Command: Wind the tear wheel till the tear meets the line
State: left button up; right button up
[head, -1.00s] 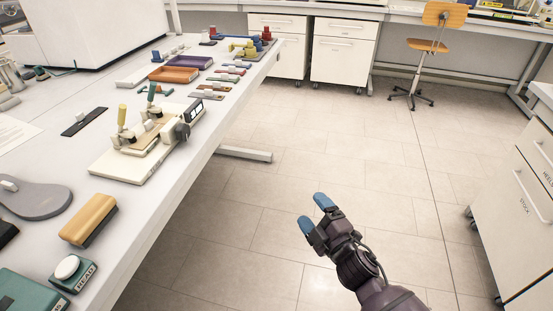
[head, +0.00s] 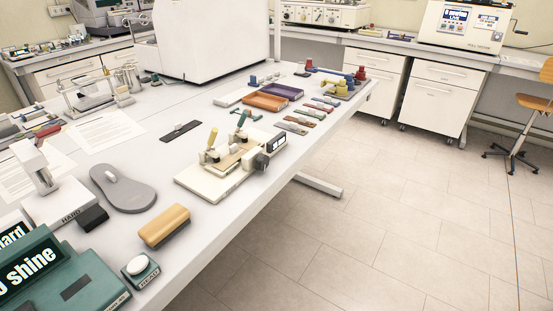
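A cream bench device (head: 205,184) stands on the white table, with a yellow-handled clamp (head: 212,140) and a green-handled clamp (head: 240,122). A dark round knob (head: 262,162) sits on its right side, below a small dark-framed display (head: 277,144); this looks like the tear wheel. A tan strip (head: 234,157) lies between the clamps. The tear and the line are too small to make out. Neither of my grippers shows in the head view.
A tan brush (head: 165,225), a grey sole (head: 123,190) and green boxes (head: 62,275) lie nearer on the table (head: 215,240). Orange (head: 265,102) and purple (head: 283,91) trays lie beyond the device. Open floor (head: 400,220) lies right of the table.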

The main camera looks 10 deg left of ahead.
aim_at(262, 161)
jog(key=i+l, duration=0.4)
jog(key=i, duration=0.2)
jog(key=i+l, duration=0.45)
jog(key=i, duration=0.15)
jog(key=i+l, duration=0.4)
jog(key=i, duration=0.2)
jog(key=i+l+u, duration=0.55)
jog(key=u, duration=1.45)
